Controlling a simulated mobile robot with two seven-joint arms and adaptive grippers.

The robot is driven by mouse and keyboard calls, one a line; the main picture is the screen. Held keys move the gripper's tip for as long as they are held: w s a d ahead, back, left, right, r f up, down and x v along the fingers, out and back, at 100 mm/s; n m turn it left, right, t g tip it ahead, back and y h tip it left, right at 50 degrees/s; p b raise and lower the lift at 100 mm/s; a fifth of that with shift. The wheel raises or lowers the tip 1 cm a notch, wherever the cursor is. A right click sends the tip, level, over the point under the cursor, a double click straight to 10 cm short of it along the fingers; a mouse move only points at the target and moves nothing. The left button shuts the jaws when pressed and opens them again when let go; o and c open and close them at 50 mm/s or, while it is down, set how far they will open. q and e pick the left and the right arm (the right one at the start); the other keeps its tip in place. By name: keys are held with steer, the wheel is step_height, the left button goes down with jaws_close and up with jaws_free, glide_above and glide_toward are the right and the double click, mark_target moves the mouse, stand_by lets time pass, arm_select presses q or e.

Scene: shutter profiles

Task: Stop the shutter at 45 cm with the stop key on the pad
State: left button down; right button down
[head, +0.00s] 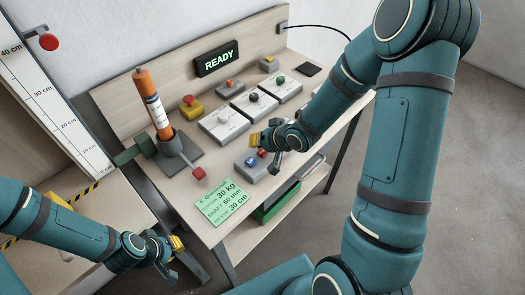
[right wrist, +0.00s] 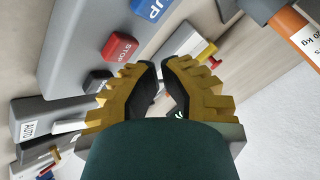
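The grey pad (head: 257,167) lies on the bench with a blue key (head: 251,161) and a red key (head: 262,153). In the right wrist view the red key (right wrist: 119,47) reads STOP and the blue key (right wrist: 152,8) reads UP; a black key (right wrist: 97,81) sits beside them. My right gripper (head: 258,139) is by the pad's far side, its fingers (right wrist: 160,75) nearly together, nothing held, clear of the STOP key. My left gripper (head: 178,244) is off the bench's front left; its opening is unclear. The white scale (head: 55,95) shows 10 to 40 cm; I cannot make out the shutter's edge.
A display (head: 218,60) reads READY. Switch boxes (head: 223,125), a yellow-based red button (head: 191,106) and an orange-topped cylinder (head: 152,103) in a stand are on the bench. A red-ended lever (head: 198,173) projects near a green card (head: 225,201) reading 30 kg and 30 cm.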

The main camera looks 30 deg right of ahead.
mark_target(259, 151)
steer(key=shift+f, duration=0.1)
stand_by(0.7)
steer(key=shift+f+b, duration=0.3)
steer(key=shift+b, duration=0.05)
steer(key=shift+f+b, duration=0.4)
steer(key=shift+f, duration=0.1)
stand_by(0.7)
steer(key=shift+r, duration=0.1)
steer(key=shift+r+p, duration=0.8)
steer(key=shift+r, duration=0.1)
step_height(259, 151, up, 5)
steer(key=p, duration=0.4)
stand_by(0.4)
